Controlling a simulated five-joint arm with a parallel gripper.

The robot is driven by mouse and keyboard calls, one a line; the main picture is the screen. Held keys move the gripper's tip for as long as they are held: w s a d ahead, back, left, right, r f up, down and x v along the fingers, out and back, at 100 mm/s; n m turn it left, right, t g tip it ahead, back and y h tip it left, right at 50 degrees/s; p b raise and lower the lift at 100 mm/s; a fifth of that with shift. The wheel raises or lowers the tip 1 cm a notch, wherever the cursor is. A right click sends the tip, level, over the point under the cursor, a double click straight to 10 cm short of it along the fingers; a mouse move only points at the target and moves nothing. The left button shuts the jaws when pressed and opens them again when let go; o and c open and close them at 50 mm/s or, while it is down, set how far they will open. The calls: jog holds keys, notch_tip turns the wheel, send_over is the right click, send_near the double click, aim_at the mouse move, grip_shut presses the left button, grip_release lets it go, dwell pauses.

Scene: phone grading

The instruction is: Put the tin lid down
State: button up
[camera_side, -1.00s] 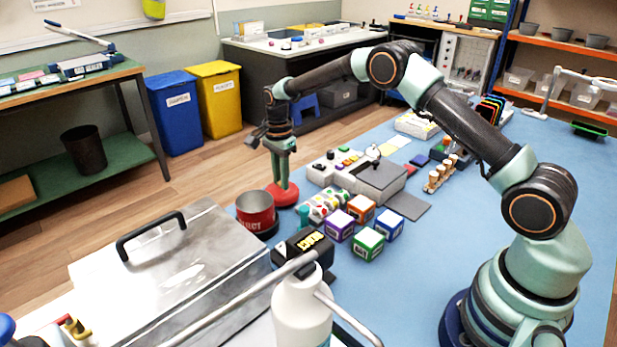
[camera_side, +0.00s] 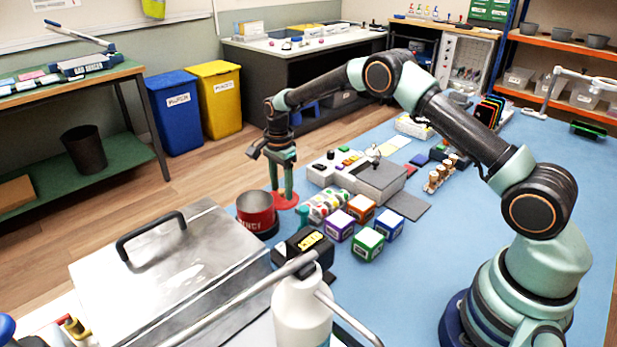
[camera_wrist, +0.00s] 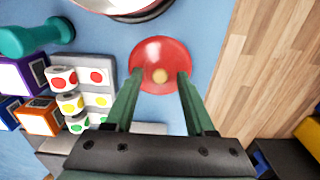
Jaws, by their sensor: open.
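The red tin lid (camera_side: 285,201) lies flat on the blue mat beside the red tin. My gripper (camera_side: 283,190) is upright over the lid. In the wrist view my gripper (camera_wrist: 158,76) is open, with one finger on each side of the knob and a gap to both. The red tin (camera_side: 256,212) stands open-topped just left of the lid; part of its rim (camera_wrist: 118,12) shows at the top of the wrist view.
Paint-dot rolls or stamps (camera_wrist: 68,100) and several coloured cubes (camera_side: 367,243) are close to the right of the lid in the side view. The mat's edge and wood floor (camera_wrist: 270,60) are close by.

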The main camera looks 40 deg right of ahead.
notch_tip(320, 180, up, 12)
notch_tip(320, 180, up, 8)
jog(key=n+t, duration=0.1)
jog(key=n, duration=0.3)
send_over(282, 191)
jog(key=s, duration=0.4)
jog(key=s+a+r+n+t, duration=0.1)
jog(key=s+r+n, duration=0.25)
jog(key=s, duration=0.35)
jog(key=s+r+n+t, duration=0.2)
jog(key=s+r+n, duration=0.1)
jog(key=s+n, duration=0.25)
jog(key=s+f+n+t, duration=0.1)
jog(key=s+f+n, duration=0.2)
jog(key=s, duration=0.7)
jog(key=shift+a+n+t, duration=0.2)
jog(key=shift+n+t, duration=0.1)
jog(key=shift+n, duration=0.7)
